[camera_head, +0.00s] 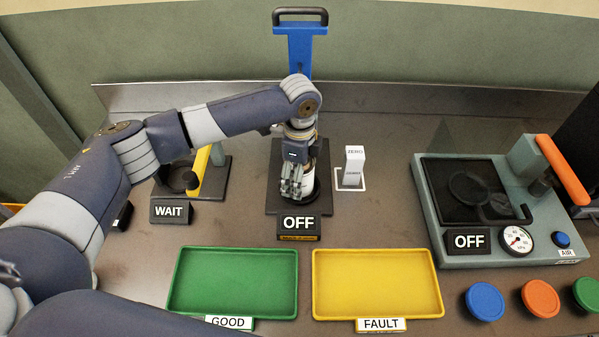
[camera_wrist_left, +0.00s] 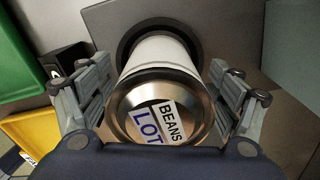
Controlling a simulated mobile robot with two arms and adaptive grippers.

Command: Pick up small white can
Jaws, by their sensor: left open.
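The small white can (camera_head: 307,176) stands on the black round seat of the middle station, behind the OFF sign (camera_head: 299,222). In the left wrist view the can (camera_wrist_left: 160,62) shows its metal lid with a label reading BEANS and LOT. My left gripper (camera_head: 292,190) points down at the can, with its fingers on either side of it. In the left wrist view the fingers of my left gripper (camera_wrist_left: 160,92) are spread apart, and a gap shows between the fingers and the can. The arm and gripper hide part of the can in the head view. My right gripper is not in view.
A white ZERO block (camera_head: 354,165) stands just right of the station. A green GOOD tray (camera_head: 180,300) and a yellow FAULT tray (camera_head: 378,254) lie in front. A WAIT station (camera_head: 171,212) is on the left, and a grey pressure device (camera_head: 437,215) with gauge is on the right.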

